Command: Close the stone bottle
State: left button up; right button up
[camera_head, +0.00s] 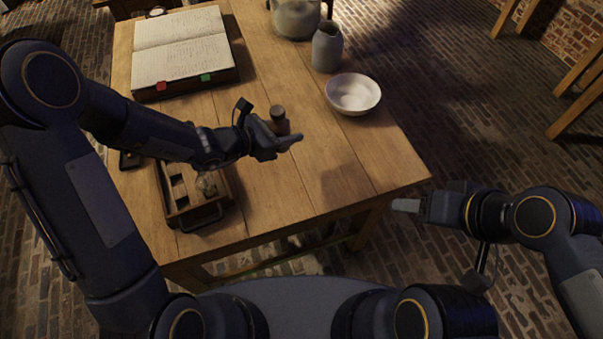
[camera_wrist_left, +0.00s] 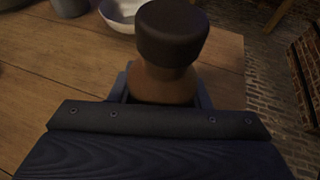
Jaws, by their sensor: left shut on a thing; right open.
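A grey stone-coloured bottle (camera_head: 327,50) with an uncovered mouth stands upright near the table's far right edge. My left gripper (camera_head: 284,142) is over the middle of the table, shut on a small brown piece with a dark round top (camera_head: 279,119). In the left wrist view this brown piece (camera_wrist_left: 165,80) stands upright between the fingers, which hide its lower part. I cannot tell whether it is a stopper or a small bottle, or whether it touches the table. My right gripper (camera_head: 408,205) is open and empty, off the table's right front corner.
A white bowl (camera_head: 353,93) stands in front of the grey bottle, and a round grey pot (camera_head: 296,18) behind it. An open book (camera_head: 181,48) lies at the back left. A wooden box (camera_head: 182,218) sits at the front left. The table's front right is clear.

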pick_arm(q)
jog(key=s+d+r+b, duration=0.1)
jog(key=s+r+b, duration=0.1)
jog(key=s+b, duration=0.2)
jog(key=s+d+r+b, duration=0.2)
jog(key=s+b, duration=0.3)
jog(key=s, duration=0.6)
jog(key=w+f, duration=0.3)
jog(key=w, duration=0.1)
jog(key=w+f+b, duration=0.1)
jog(key=w+f, duration=0.2)
jog(key=w, duration=0.2)
jog(key=w+f, duration=0.3)
jog(key=w, duration=0.1)
jog(key=shift+w+d+f, duration=0.15)
jog(key=shift+w+d, duration=0.05)
jog(key=shift+w+f+b, duration=0.15)
jog(key=shift+f+b, duration=0.25)
jog(key=shift+f, duration=0.55)
jog(key=shift+w+f+b, duration=0.1)
jog(key=shift+f+b, duration=0.25)
jog(key=shift+f, duration=0.55)
jog(key=shift+f, duration=0.1)
